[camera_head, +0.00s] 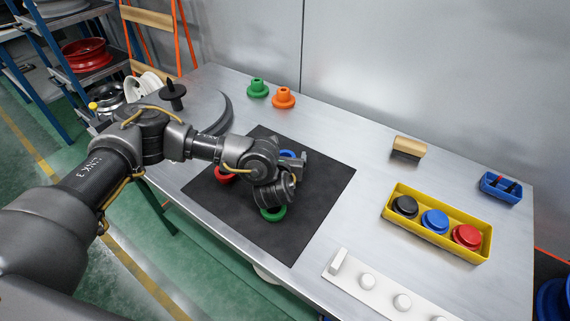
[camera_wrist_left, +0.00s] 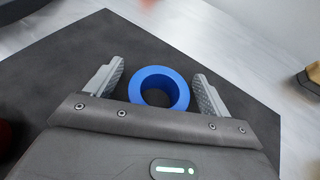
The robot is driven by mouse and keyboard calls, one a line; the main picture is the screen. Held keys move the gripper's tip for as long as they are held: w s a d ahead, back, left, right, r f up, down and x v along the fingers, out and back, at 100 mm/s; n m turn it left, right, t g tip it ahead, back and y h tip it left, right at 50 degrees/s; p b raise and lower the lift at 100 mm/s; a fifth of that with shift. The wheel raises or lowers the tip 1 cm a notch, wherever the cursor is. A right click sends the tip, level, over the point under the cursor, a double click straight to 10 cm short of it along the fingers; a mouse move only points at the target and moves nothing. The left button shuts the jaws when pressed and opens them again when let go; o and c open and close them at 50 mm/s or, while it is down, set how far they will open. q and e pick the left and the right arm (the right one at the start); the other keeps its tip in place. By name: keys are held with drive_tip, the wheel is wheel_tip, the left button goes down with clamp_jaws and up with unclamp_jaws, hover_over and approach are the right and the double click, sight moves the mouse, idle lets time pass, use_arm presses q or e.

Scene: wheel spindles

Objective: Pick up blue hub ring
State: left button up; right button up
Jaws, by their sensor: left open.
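The blue hub ring (camera_wrist_left: 159,88) lies on the black mat (camera_wrist_left: 85,42), its round hole facing up. In the left wrist view it sits between the two fingers of my left gripper (camera_wrist_left: 157,88), which is open, with a gap on each side. In the head view only a small part of the blue ring (camera_head: 287,153) shows behind my left gripper (camera_head: 297,165); my wrist hides the rest. My right gripper is in neither view.
A red ring (camera_head: 224,176) and a green ring (camera_head: 272,214) lie on the mat close to my wrist. A yellow tray (camera_head: 437,246) holds black, blue and red parts. A white peg board (camera_head: 385,296) lies at the front. Green and orange flanged parts stand behind the mat.

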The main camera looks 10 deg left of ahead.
use_arm(q)
drive_tip(key=shift+w+f, duration=0.1)
drive_tip(key=shift+w, duration=0.15)
drive_tip(key=c, duration=1)
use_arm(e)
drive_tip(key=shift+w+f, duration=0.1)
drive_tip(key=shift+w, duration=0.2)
use_arm(q)
drive_tip(key=shift+r, duration=0.2)
drive_tip(key=shift+c, duration=0.2)
